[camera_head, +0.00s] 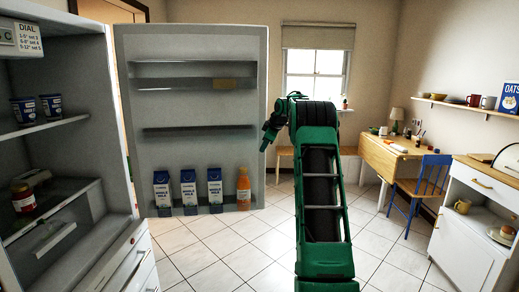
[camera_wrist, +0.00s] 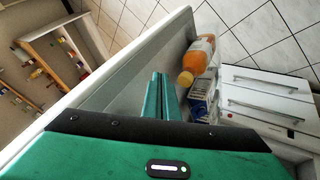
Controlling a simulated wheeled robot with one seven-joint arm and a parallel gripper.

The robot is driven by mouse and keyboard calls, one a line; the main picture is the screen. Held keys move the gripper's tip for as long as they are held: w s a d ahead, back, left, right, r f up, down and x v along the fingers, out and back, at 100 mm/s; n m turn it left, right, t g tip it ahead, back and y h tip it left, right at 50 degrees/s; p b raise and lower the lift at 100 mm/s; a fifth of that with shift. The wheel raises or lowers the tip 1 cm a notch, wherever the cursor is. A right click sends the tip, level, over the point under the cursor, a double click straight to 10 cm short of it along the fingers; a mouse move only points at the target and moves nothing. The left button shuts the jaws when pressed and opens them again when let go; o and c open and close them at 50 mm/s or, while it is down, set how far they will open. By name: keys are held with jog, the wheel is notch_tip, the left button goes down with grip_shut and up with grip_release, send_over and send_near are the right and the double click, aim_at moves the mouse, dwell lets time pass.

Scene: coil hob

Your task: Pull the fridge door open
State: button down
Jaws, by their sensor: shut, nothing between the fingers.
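The fridge door (camera_head: 195,105) stands wide open at the left of the head view, its inner side with racks facing me. Its bottom rack holds several milk cartons (camera_head: 189,190) and an orange bottle (camera_head: 243,187). The fridge body (camera_head: 75,165) is open at the far left. My gripper (camera_head: 265,147) is at the door's free right edge, about mid-height. In the wrist view its green fingers (camera_wrist: 157,92) are shut together and empty, on the inner side of the pale door edge (camera_wrist: 120,65). I cannot tell whether they touch the door. No handle shows.
Tubs (camera_head: 38,108) and a jar (camera_head: 23,198) stand on the fridge shelves. Drawers (camera_head: 130,268) are below. A wooden desk (camera_head: 395,153), blue chair (camera_head: 428,180) and white cabinet (camera_head: 468,230) are at the right. The tiled floor between is clear.

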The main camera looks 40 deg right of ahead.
jog(key=d+v, duration=0.1)
jog(key=v, duration=0.9)
jog(key=shift+s+d, duration=0.2)
jog(key=shift+s, duration=0.25)
jog(key=s+a+f+m+g, duration=0.1)
jog(key=s+a+m, duration=0.1)
jog(key=s+a, duration=0.45)
jog(key=s+a+f+m+g, duration=0.1)
jog(key=s+a+m, duration=0.15)
jog(key=a, duration=0.65)
jog(key=s+a+f+m+g, duration=0.1)
jog(key=s+a+m, duration=0.1)
jog(key=s+a, duration=0.45)
jog(key=s+a+f+m+g, duration=0.1)
jog(key=s+a+f+m, duration=0.1)
jog(key=s+a+f, duration=0.3)
jog(key=s+a+f+m+g+y, duration=0.1)
jog(key=s+a+f, duration=0.4)
jog(key=s, duration=0.9)
jog(key=s+a+f+m+g, duration=0.2)
jog(key=s+a+f+m, duration=0.1)
jog(key=s+a, duration=0.6)
jog(key=shift+s+a+f+y, duration=0.3)
jog(key=shift+s+f+y, duration=0.1)
jog(key=shift+s+f, duration=0.4)
jog(key=shift+w+d+f, duration=0.1)
